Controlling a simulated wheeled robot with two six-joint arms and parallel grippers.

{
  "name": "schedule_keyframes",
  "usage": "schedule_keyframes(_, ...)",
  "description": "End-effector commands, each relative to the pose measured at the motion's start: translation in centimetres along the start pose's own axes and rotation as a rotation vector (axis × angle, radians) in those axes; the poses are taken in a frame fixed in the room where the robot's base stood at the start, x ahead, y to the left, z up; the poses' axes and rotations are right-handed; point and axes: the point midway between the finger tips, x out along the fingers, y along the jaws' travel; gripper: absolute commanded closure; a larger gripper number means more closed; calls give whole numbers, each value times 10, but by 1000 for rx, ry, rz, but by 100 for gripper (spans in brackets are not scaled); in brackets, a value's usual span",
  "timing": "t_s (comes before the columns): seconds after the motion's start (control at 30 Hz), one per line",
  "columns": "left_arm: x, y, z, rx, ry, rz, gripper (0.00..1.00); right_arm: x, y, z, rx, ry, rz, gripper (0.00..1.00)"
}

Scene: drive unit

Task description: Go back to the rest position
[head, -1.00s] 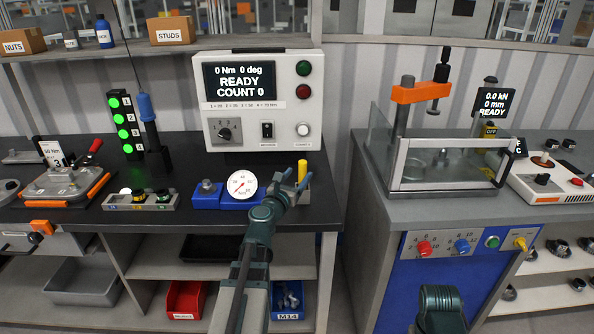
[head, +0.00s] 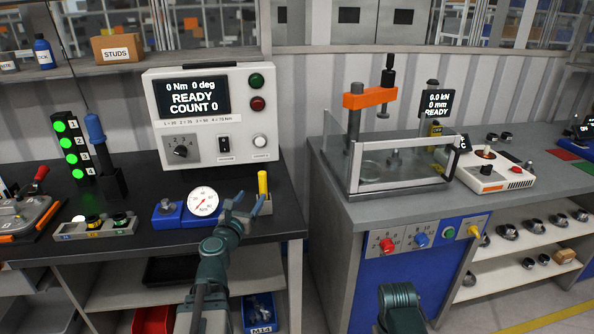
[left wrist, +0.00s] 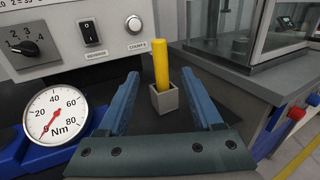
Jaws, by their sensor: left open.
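My left gripper (head: 245,206) is open and empty above the right end of the dark bench. In the left wrist view its two blue fingers (left wrist: 165,108) stand wide apart, with a yellow stick in a small grey holder (left wrist: 163,98) seen between them. The fingers do not visibly close on it. My left arm comes up from the bottom of the head view. Part of my other arm (head: 401,308) shows at the bottom right of the head view, but its gripper is not visible.
A white control box (head: 208,115) reading READY stands behind the gripper. A round dial gauge (head: 203,201) on a blue block sits left of it. The press with clear guards (head: 400,170) stands on the grey bench to the right. A gap separates the benches.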

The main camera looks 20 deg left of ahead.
Motion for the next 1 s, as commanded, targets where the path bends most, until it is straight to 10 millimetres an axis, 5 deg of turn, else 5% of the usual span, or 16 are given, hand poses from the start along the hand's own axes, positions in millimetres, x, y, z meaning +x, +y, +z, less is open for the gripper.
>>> schedule_keyframes(0.13, 1, -9, 1, 32, 6, -23, 33, -2, 0, 0, 0, 0, 0, 50)
schedule_keyframes(0.23, 4, -44, 0, 164, 27, -118, 33, -8, 1, 0, 0, 0, 0, 50)
schedule_keyframes(0.47, -16, -197, -30, 829, 65, -604, 33, -32, 3, 2, 0, 0, 0, 50)
schedule_keyframes(0.6, -64, -280, -67, 1313, 19, -1003, 33, -50, 5, 3, 0, 0, 0, 50)
schedule_keyframes(0.7, -113, -317, -96, 1670, -60, -1337, 33, -63, 6, 4, 0, 0, 0, 50)
schedule_keyframes(0.8, -159, -329, -118, 1970, -159, -1668, 33, -74, 7, 4, 0, 0, 0, 50)
schedule_keyframes(0.97, -211, -318, -128, 2279, -309, -2128, 33, -88, 8, 5, 0, 0, 0, 50)
schedule_keyframes(1.0, -220, -314, -128, -2196, 319, 2096, 33, -90, 9, 5, 0, 0, 0, 50)
